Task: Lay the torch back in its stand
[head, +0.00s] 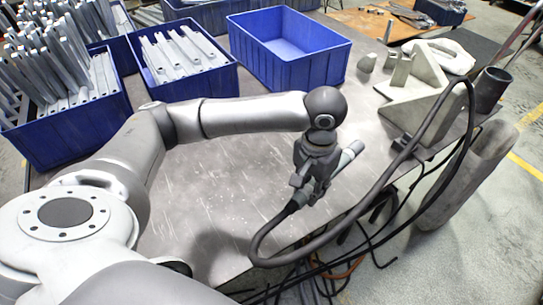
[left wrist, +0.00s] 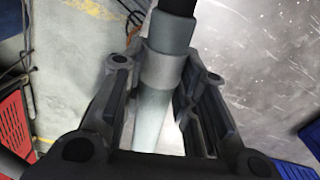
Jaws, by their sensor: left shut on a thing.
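The torch (head: 348,154) is a pale grey tube with a black cable trailing from its lower left end. My left gripper (head: 314,183) is shut around it and holds it slanted over the front part of the metal table. In the left wrist view the torch (left wrist: 162,72) lies between the two fingers (left wrist: 158,95), its dark cable end at the top. The torch's stand is hard to make out for certain; a dark open cup (head: 491,90) stands at the table's right end, apart from the torch. My right gripper is not in view.
Blue crates with metal bars (head: 185,85) stand at the back left, beside an empty blue crate (head: 290,78). A grey angled block (head: 420,97) is at the right. The black cable (head: 378,185) loops across the table's front edge. The table's middle (head: 215,185) is bare.

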